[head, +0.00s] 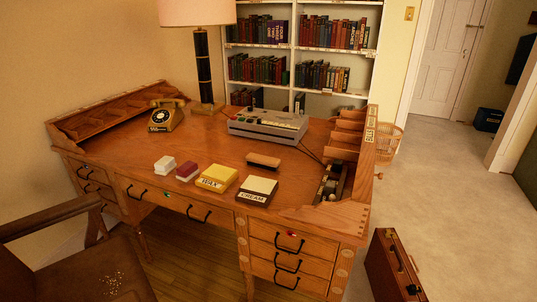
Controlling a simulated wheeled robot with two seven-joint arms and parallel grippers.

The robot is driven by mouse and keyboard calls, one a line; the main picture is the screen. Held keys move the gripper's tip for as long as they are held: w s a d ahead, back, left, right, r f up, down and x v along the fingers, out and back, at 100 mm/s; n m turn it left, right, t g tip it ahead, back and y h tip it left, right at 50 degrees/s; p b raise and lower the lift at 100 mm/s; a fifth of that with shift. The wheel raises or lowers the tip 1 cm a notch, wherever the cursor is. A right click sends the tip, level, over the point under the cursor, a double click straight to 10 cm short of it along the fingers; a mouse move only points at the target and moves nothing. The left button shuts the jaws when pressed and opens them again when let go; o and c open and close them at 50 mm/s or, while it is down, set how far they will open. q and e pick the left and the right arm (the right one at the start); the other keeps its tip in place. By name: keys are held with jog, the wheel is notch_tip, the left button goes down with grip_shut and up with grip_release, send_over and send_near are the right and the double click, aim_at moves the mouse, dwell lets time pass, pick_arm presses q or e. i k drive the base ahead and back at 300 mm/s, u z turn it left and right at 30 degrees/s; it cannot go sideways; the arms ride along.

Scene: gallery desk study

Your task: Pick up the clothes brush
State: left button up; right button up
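A small oblong wooden block with a darker underside, which looks like the clothes brush (263,160), lies on the wooden desk (215,145). It is in front of the grey machine and behind the box marked CREAM. It appears to lie flat, with free desk top around it. Its bristles are too small to make out clearly. Neither of my grippers shows in the head view.
A white block (165,164), a dark red block (186,171), a yellow WAX box (216,178) and a CREAM box (258,189) line the desk's front. Behind are a telephone (166,116), lamp (203,65) and grey machine (268,123). A chair (70,255) stands front left, a briefcase (392,268) right.

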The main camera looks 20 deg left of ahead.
aim_at(263, 162)
jog(key=u, duration=0.65)
jog(key=i, duration=0.8)
jog(key=u, duration=0.9)
